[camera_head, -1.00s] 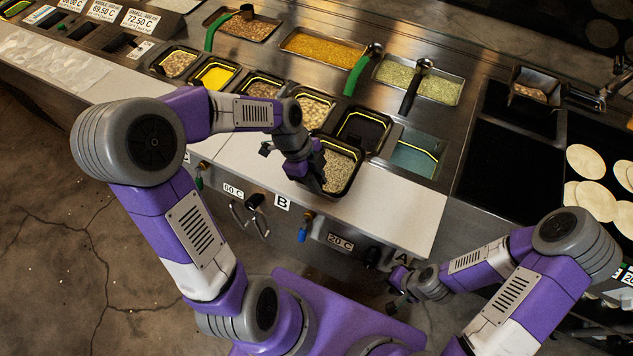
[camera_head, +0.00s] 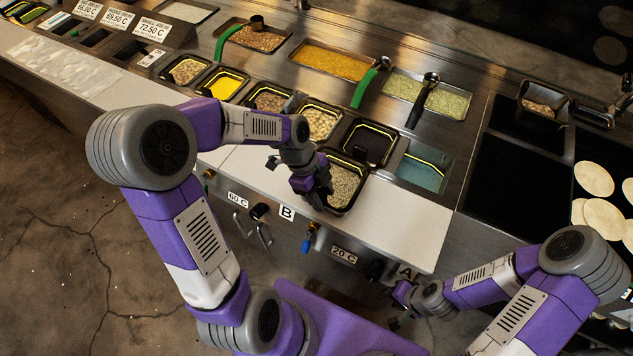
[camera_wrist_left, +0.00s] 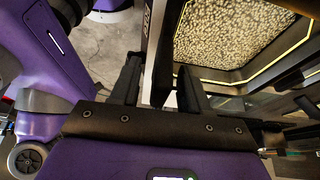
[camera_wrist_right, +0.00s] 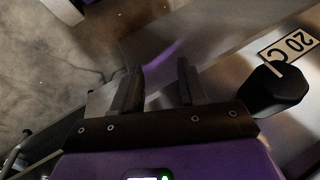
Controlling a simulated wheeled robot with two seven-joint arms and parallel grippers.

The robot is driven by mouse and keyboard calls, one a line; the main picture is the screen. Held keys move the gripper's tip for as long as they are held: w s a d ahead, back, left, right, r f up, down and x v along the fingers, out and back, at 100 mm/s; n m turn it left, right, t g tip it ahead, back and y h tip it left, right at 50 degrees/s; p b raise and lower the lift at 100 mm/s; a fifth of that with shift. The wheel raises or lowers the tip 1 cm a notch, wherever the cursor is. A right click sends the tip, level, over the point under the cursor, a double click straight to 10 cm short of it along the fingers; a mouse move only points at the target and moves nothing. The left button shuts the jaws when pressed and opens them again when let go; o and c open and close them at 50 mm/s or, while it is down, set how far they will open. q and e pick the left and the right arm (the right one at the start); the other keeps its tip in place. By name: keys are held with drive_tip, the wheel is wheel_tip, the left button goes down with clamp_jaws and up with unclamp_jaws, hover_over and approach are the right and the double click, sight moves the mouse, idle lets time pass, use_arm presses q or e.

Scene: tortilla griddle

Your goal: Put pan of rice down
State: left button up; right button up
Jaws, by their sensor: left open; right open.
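The pan of rice (camera_head: 346,184) is a black rectangular pan with a yellow line inside its rim. In the head view it sits over the white counter strip (camera_head: 400,221), in front of the row of wells. My left gripper (camera_head: 322,200) is open at the pan's left front side. In the left wrist view the rice pan (camera_wrist_left: 235,35) is at the upper right, just beyond the open left fingers (camera_wrist_left: 160,88). I cannot tell whether a finger touches the rim. My right gripper (camera_head: 397,312) is open and empty below the counter front; its fingers (camera_wrist_right: 160,88) show in the right wrist view.
A dark empty pan (camera_head: 370,143) and a bluish well (camera_head: 420,172) lie behind the rice pan. Several filled pans line the counter to the left. A black griddle with tortillas (camera_head: 594,178) is at the right. Knobs (camera_wrist_right: 275,92) stick out of the counter front.

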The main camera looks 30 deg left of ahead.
use_arm(q)
drive_tip(key=p+v, duration=0.1)
drive_tip(key=v, duration=1.1)
drive_tip(key=shift+p, duration=0.35)
